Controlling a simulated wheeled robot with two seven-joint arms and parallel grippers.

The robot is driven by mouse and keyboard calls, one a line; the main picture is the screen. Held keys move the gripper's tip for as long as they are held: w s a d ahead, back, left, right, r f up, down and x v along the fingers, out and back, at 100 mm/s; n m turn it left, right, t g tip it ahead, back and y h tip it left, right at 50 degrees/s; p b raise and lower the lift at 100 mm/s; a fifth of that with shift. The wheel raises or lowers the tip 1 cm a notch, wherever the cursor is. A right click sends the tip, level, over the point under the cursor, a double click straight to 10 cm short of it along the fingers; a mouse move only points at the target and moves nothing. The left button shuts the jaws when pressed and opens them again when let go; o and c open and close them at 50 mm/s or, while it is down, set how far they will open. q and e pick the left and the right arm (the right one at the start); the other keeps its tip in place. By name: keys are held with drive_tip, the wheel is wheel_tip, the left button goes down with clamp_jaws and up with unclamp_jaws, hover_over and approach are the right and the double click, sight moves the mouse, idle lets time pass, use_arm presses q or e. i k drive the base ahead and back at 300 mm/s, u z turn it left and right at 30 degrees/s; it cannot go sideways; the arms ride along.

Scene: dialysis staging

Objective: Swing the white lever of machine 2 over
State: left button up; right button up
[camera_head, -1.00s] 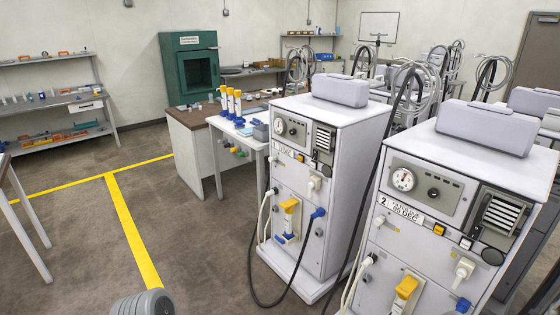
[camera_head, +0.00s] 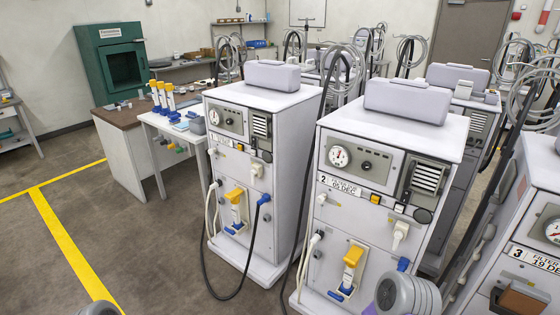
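Machine 2 (camera_head: 335,215) stands right of centre, with a "2" and a date label on its front. Its white lever (camera_head: 400,233) sits on the right of the front panel, below the dark round knob and vent. The lever's arm appears to hang downward, slightly to the left. Grey ribbed part of my arm (camera_head: 408,294) shows at the bottom edge, in front of the machine's lower right and below the lever, apart from it in the picture. Neither gripper's fingers show.
Machine 1 (camera_head: 230,165) stands left, with a black hose (camera_head: 222,297) looping to the floor. Machine 3 (camera_head: 510,240) is close at right. A yellow-and-blue clamp (camera_head: 350,265) is on machine 2's lower front. Open floor with yellow lines (camera_head: 70,245) lies at left.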

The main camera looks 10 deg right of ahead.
sight(398, 234)
drive_tip(key=z, duration=0.5)
drive_tip(key=k, duration=0.6)
drive_tip(key=z, duration=1.05)
drive_tip(key=i, duration=0.8)
drive_tip(key=u, duration=1.1)
drive_tip(key=k, duration=1.1)
drive_tip(key=z, duration=0.5)
drive_tip(key=i, duration=0.75)
drive_tip(key=z, duration=0.25)
